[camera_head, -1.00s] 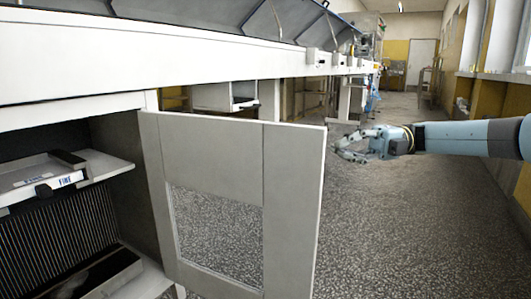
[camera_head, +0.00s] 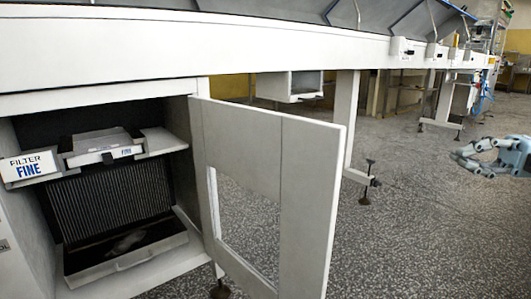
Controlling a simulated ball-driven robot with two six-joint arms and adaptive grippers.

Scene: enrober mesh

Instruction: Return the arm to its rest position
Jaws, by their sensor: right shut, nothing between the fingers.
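My right gripper (camera_head: 480,158) is at the right edge of the head view, over the speckled floor. Its fingers are closed with nothing between them, and it is well clear of the cabinet door (camera_head: 306,180). Most of the right arm is outside the picture. My left gripper is not in view.
The door of the white cabinet stands open, with a window opening in its panel. Inside, a shelf carries a tray marked FINE (camera_head: 102,147), beside a FILTER FINE sign (camera_head: 28,168). A lower tray (camera_head: 125,258) holds something dark. Floor between door and gripper is clear.

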